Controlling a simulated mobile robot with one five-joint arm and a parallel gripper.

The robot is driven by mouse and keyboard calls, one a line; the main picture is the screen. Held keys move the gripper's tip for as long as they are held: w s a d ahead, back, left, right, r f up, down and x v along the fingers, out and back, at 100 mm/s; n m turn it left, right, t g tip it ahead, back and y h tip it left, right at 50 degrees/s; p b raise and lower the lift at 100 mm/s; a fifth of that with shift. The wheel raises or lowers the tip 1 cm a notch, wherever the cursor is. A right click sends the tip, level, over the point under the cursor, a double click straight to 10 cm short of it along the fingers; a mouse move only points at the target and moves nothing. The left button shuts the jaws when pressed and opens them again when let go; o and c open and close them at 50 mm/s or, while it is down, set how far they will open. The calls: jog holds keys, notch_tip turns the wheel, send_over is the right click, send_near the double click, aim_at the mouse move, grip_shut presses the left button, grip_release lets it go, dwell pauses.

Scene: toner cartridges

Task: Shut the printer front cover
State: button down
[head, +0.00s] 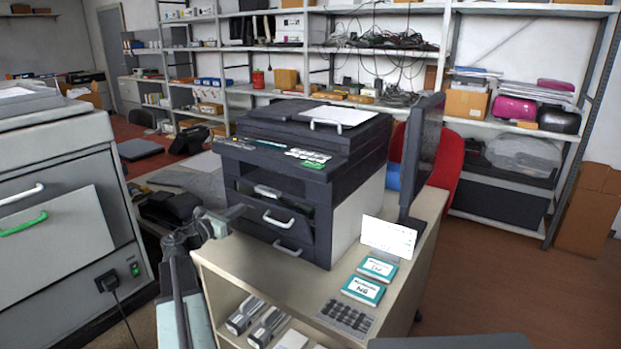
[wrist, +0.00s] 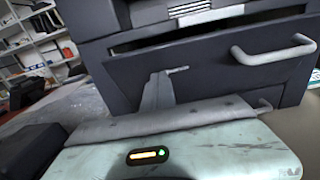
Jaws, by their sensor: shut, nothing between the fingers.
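The printer (head: 345,180) is a dark box with a pale side, standing on a beige cabinet. Its front cover (head: 268,226) has a light bar handle (head: 279,219) and leans slightly out at the top, leaving a dark gap above it. In the wrist view the cover (wrist: 215,75) fills the middle, with its handle (wrist: 272,52) at right and the dark gap along its top edge.
A lower handle (head: 287,252) sits below the cover. The cabinet top (head: 245,268) holds teal-labelled boxes (head: 363,290), a keypad (head: 345,317) and a white card (head: 389,237). A dark monitor (head: 424,150) stands right of the printer. A large grey machine (head: 70,200) stands at left.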

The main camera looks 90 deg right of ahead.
jog(key=shift+s+d+r, duration=0.15)
jog(key=shift+d, duration=0.05)
jog(key=shift+r+p+x, duration=0.15)
jog(key=shift+x, duration=0.5)
jog(key=shift+r+p+x, duration=0.15)
jog(key=shift+x, duration=0.45)
jog(key=v, duration=0.8)
